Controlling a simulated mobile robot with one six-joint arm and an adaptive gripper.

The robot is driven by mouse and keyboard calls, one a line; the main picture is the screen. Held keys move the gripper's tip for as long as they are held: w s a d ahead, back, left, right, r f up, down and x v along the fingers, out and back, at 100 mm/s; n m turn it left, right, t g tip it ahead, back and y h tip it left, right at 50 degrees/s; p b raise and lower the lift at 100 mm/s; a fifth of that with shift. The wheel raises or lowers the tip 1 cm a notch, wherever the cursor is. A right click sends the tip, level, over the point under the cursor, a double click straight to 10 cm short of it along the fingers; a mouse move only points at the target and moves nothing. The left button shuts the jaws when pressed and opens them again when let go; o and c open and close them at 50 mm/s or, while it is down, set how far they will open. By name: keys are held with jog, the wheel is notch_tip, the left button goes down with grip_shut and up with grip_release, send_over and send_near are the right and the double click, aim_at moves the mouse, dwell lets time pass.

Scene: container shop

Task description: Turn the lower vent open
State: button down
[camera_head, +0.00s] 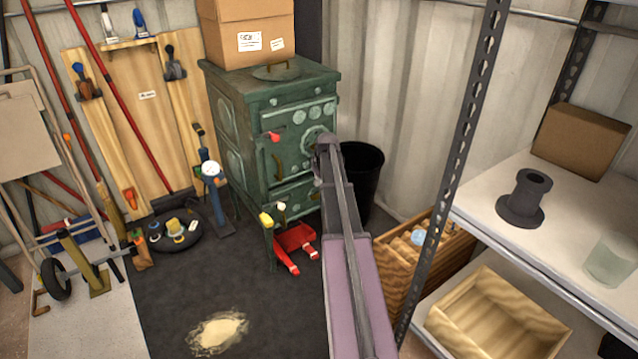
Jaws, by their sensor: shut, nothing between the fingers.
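A green stove (232,130) stands against the back wall with its front turned to the right. A round vent disc (311,136) sits on its front, partly hidden behind my gripper. A row of smaller round openings (300,116) lies above it. A red knob (273,136) is at the upper left of the front, and a pale yellow knob (266,219) is low down. I cannot tell for sure which part is the lower vent. My gripper (326,143) is shut and empty, in front of the disc's right side. I cannot tell whether they touch.
A cardboard box (246,33) sits on the stove. A black bin (362,172) stands right behind my arm. Dark floor (190,290) in front is mostly clear, with pale powder (218,331).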

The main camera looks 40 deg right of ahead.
aim_at(316, 197)
jog(key=shift+b+x, duration=2.95)
jog(key=shift+x, duration=0.45)
jog(key=shift+s+d, duration=0.2)
